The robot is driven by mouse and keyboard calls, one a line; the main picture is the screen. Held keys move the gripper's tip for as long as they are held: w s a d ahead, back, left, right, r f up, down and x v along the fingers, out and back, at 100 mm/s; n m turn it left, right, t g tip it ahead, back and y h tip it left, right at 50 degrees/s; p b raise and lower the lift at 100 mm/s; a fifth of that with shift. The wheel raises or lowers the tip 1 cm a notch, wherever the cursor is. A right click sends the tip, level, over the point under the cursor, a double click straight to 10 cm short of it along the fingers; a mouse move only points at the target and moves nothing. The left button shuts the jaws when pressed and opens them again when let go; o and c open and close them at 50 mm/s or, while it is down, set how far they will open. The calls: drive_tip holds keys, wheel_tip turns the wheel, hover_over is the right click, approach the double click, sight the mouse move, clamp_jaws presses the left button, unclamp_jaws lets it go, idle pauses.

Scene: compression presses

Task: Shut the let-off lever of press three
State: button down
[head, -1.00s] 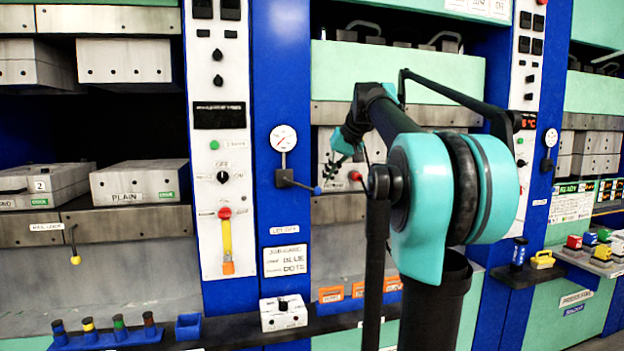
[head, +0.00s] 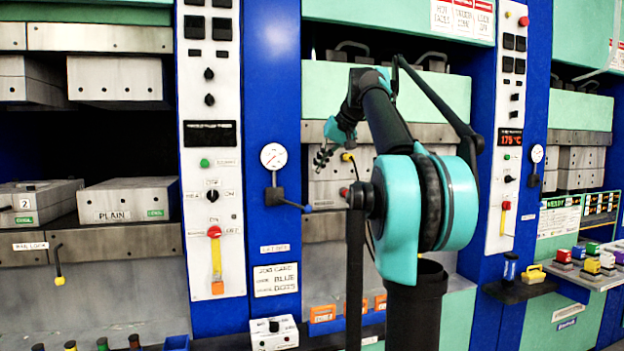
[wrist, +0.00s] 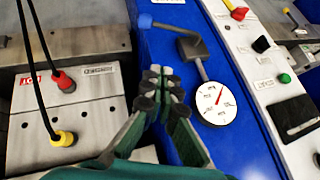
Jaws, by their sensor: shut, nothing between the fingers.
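A let-off lever (head: 290,203) with a blue knob sits below a round white gauge (head: 273,156) on the blue column, above a small "LET-OFF" label (head: 273,249). Its arm points right and slightly down. In the wrist view the lever (wrist: 172,29) shows at the top, its blue knob to the left, with the gauge (wrist: 216,103) to the right. My gripper (head: 320,160) is shut and empty, up and right of the lever in the head view. In the wrist view its fingertips (wrist: 160,82) are apart from lever and gauge. I cannot read a press number here.
A second gauge (head: 537,153) with its own lever is on the right column. A mould (wrist: 66,115) with red and yellow cable plugs lies left of my gripper in the wrist view. The white control panel (head: 210,130) stands left of the gauge.

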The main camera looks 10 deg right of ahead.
sight(293, 204)
drive_tip(key=x, duration=0.8)
drive_tip(key=shift+s+a+f, duration=0.1)
drive_tip(key=shift+a+f, duration=0.2)
drive_tip(key=shift+f, duration=0.4)
drive_tip(key=shift+s+a+f, duration=0.1)
drive_tip(key=shift+a+f, duration=0.15)
drive_tip(key=shift+f, duration=0.5)
drive_tip(key=shift+s+a+f, duration=0.1)
drive_tip(key=shift+a+f, duration=0.2)
drive_tip(key=shift+f, duration=0.4)
drive_tip(key=shift+f, duration=0.1)
drive_tip(key=shift+f+y, duration=0.2)
drive_tip(key=shift+y, duration=0.2)
